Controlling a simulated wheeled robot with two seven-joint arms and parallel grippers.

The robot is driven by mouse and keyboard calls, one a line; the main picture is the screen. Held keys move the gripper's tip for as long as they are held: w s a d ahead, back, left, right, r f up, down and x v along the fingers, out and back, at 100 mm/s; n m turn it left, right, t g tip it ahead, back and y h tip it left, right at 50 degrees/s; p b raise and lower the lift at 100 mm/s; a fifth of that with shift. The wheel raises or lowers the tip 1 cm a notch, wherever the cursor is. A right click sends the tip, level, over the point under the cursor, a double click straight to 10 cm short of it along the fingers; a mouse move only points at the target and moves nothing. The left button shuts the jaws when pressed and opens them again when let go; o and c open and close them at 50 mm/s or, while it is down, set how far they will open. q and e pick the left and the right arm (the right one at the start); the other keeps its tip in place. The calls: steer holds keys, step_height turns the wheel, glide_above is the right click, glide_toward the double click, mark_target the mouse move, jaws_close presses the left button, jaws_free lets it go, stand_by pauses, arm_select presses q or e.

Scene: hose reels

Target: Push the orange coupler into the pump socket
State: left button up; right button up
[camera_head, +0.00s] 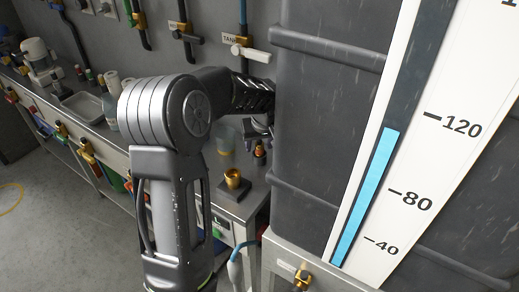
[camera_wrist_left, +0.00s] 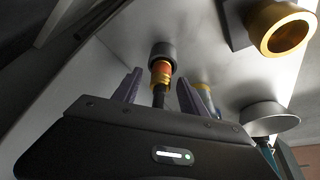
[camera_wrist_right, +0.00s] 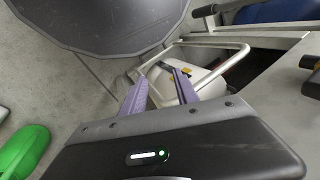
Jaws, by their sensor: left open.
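The orange coupler (camera_wrist_left: 161,72) shows in the left wrist view as a dark-collared piece with an orange band, standing on the grey bench top. It also shows small in the head view (camera_head: 260,153). My left gripper (camera_wrist_left: 160,88) is open, with a finger on either side of the coupler in the picture; contact cannot be told. In the head view the left gripper (camera_head: 260,128) is partly hidden by my arm. A brass socket (camera_wrist_left: 287,35) on a dark block, apparently the pump socket, also shows in the head view (camera_head: 232,178). My right gripper (camera_wrist_right: 159,82) is open and empty.
A large dark tank (camera_head: 320,120) with a level gauge stands right of the bench end. A clear cup (camera_head: 226,136) stands behind the socket. Hoses hang along the back wall. A white framed cart (camera_wrist_right: 190,75) and a green object (camera_wrist_right: 25,150) lie near my right gripper.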

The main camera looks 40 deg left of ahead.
arm_select(q)
steer(key=shift+c, duration=0.2)
stand_by(0.4)
jaws_close()
stand_by(0.3)
